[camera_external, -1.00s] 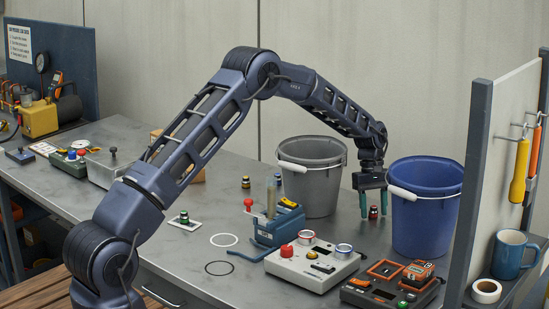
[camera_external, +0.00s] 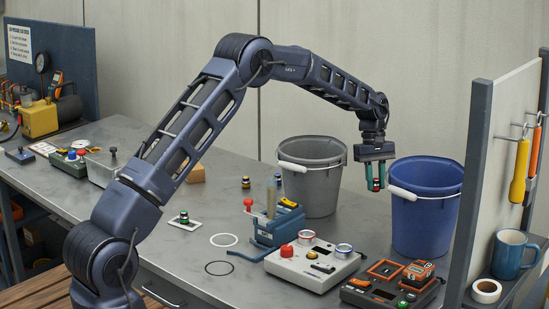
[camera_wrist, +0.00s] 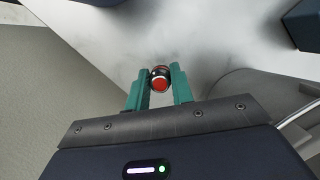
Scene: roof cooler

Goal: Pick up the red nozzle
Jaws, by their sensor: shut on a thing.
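My gripper (camera_external: 375,184) is shut on the red nozzle (camera_external: 376,184), a small dark piece with a red part, and holds it above the bench between the grey and blue buckets. In the wrist view the nozzle (camera_wrist: 160,79) sits between the tips of the two green fingers (camera_wrist: 160,88), its round red end facing the camera. The fingers partly cover its sides.
The grey bucket (camera_external: 312,190) stands left of my gripper and the blue bucket (camera_external: 428,215) right of it. A white control box (camera_external: 312,268), a dark orange-trimmed box (camera_external: 385,292) and a blue tool holder (camera_external: 275,228) stand in front.

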